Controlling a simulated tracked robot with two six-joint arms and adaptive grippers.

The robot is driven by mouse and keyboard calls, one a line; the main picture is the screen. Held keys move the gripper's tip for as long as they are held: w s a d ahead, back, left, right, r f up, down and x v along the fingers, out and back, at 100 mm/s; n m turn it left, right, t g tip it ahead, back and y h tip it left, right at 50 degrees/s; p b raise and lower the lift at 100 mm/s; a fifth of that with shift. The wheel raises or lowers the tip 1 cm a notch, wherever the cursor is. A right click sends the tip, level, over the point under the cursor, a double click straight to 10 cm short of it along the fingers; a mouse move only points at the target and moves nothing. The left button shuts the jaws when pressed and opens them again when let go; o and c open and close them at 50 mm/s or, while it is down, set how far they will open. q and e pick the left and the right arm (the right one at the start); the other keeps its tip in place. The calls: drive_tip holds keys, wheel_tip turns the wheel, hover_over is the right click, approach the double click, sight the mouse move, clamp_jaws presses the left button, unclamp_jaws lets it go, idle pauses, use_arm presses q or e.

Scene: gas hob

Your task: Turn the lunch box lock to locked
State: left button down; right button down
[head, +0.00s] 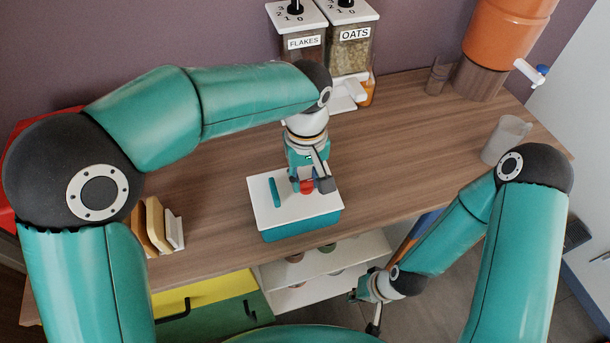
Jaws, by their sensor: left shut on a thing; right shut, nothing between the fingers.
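The lunch box (295,228) stands on the wooden counter, with a teal body, a white lid (265,213) and a teal bar handle (275,192) on the lid's left part. A red lock knob (307,187) sits on the right part of the lid. My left gripper (309,186) points down from above and is shut on the red knob, which its fingers partly cover. The lock's markings cannot be read. My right gripper (373,325) is shut and empty, low in front of the counter, away from the box.
Dispensers labelled flakes (303,42) and oats (354,35) stand behind. An orange drink dispenser (507,30), a dark cup (438,75) and a clear pitcher (505,140) are at the right. Bread slices in a rack (172,230) stand left. Counter around the box is clear.

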use_arm(q)
drive_tip(key=shift+m, duration=0.6)
drive_tip(key=shift+m+p, duration=0.35)
drive_tip(key=shift+m, duration=0.65)
drive_tip(key=m, duration=0.3)
drive_tip(key=shift+m+p, duration=0.3)
drive_tip(key=shift+p, duration=0.05)
drive_tip(key=m+p, duration=0.1)
drive_tip(key=m, duration=0.5)
drive_tip(key=shift+d+y, duration=0.1)
drive_tip(key=shift+y, duration=0.2)
drive_tip(key=c, duration=0.8)
unclamp_jaws()
drive_tip(key=shift+c, duration=0.2)
